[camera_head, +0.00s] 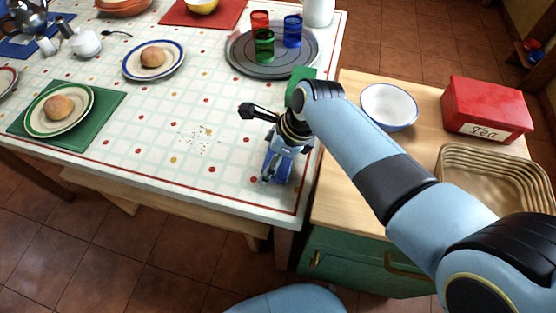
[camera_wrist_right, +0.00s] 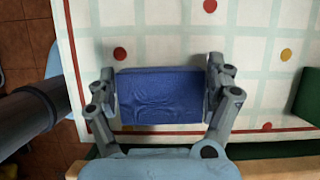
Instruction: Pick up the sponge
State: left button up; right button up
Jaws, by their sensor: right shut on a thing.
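The blue sponge (camera_wrist_right: 160,97) is a rectangular block between the two fingers of my right gripper (camera_wrist_right: 161,84), seen in the right wrist view. The fingers press on its two short ends. In the head view the sponge (camera_head: 283,170) is a small blue patch at my right gripper (camera_head: 275,176), over the near right corner of the checked tablecloth (camera_head: 225,165). I cannot tell whether its underside touches the cloth. The arm and wrist hide part of it from the head. My left gripper is not in view.
Crumbs (camera_head: 196,136) lie left of my right gripper. A round tray (camera_head: 240,62) with red, green and blue cups stands behind it. A green object (camera_head: 302,76) is partly hidden by my arm. At right are a bowl (camera_head: 389,106), red tea tin (camera_head: 487,108) and basket (camera_head: 490,165).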

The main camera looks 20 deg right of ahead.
jog(key=shift+r, duration=0.1)
jog(key=r, duration=0.2)
jog(key=r+p, duration=0.1)
jog(key=r, duration=0.1)
jog(key=shift+s+d+r, duration=0.15)
jog(key=shift+s, duration=0.05)
jog(key=s+d+r+p, duration=0.1)
jog(key=s+d+r, duration=0.4)
jog(key=s, duration=0.4)
jog(key=shift+v, duration=0.9)
jog(key=shift+d+f, duration=0.1)
